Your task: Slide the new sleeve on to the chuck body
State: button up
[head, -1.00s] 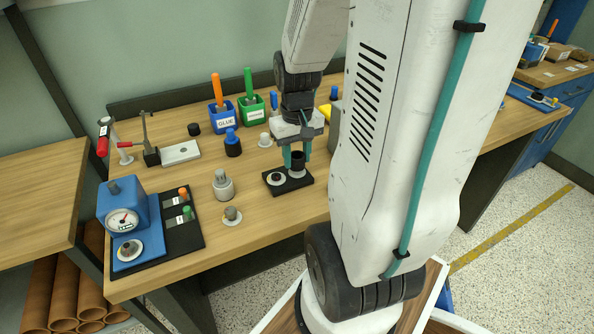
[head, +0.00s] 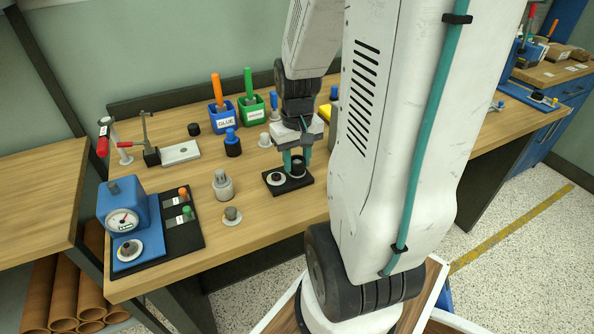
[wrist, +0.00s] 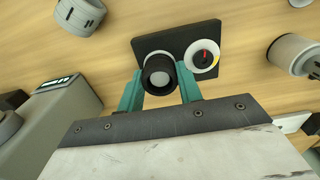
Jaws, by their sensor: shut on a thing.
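My gripper (head: 297,162) is shut on a black sleeve (wrist: 158,77), with one teal finger on each side of it. The sleeve is upright above the right part of a small black plate (head: 275,187). A pale grey chuck body (head: 298,174) stands there, right under the sleeve and mostly hidden by it. How far the sleeve sits around the body cannot be told. A pale disc with a dark centre (head: 276,179) lies on the plate beside it; in the wrist view this disc (wrist: 203,58) shows red and yellow marks.
A stepped grey part (head: 222,185) and a small grey part (head: 232,215) stand left of the plate. Behind are a blue-topped black part (head: 232,143), a blue cup (head: 222,118) and a green cup (head: 252,108). A blue gauge stand (head: 128,222) is at far left.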

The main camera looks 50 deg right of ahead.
jog(key=shift+f, duration=0.1)
jog(key=o, duration=1.1)
jog(key=shift+c, duration=0.2)
notch_tip(320, 180, up, 8)
jog(key=shift+f, duration=0.1)
